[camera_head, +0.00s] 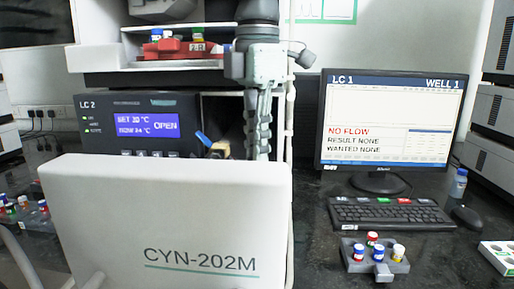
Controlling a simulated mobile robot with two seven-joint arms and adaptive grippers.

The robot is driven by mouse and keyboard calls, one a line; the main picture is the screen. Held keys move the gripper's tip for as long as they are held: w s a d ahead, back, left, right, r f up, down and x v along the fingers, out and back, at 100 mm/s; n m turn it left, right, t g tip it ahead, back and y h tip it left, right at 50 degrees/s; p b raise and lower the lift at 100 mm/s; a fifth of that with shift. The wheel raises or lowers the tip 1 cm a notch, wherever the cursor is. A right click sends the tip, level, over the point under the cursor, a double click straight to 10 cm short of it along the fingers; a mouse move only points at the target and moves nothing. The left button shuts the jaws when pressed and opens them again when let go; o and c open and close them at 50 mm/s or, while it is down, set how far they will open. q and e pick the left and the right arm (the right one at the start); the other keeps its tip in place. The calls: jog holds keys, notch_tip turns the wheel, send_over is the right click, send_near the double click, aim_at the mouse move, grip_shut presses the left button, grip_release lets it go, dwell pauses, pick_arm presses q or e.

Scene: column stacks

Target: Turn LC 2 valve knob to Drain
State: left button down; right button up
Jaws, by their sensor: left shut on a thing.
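The LC 2 unit (150,124) is at left of centre, with a lit blue display (147,124) reading OPEN. Just right of its display, a small blue lever with a brass-coloured body (217,150), apparently the valve knob, shows above the white panel. The blue end points up and to the left. My left gripper (258,153) hangs down from the top beside it, with grey fingers close together. It is shut on the knob, but the contact is not clear, as the white panel hides the lowest part. No Drain mark is legible. My right gripper is not in view.
A white panel (165,215) marked CYN-202M stands in front of the unit. A shelf above holds a red rack (180,50) of vials. At right are a monitor (390,115), a keyboard (390,213) and a grey vial rack (375,262) on the dark bench.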

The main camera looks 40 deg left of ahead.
pick_arm(q)
jog(key=shift+n, duration=1)
jog(key=shift+r, duration=0.1)
jog(key=c, duration=1.7)
grip_release()
notch_tip(320, 180, up, 12)
jog(key=shift+f, duration=0.1)
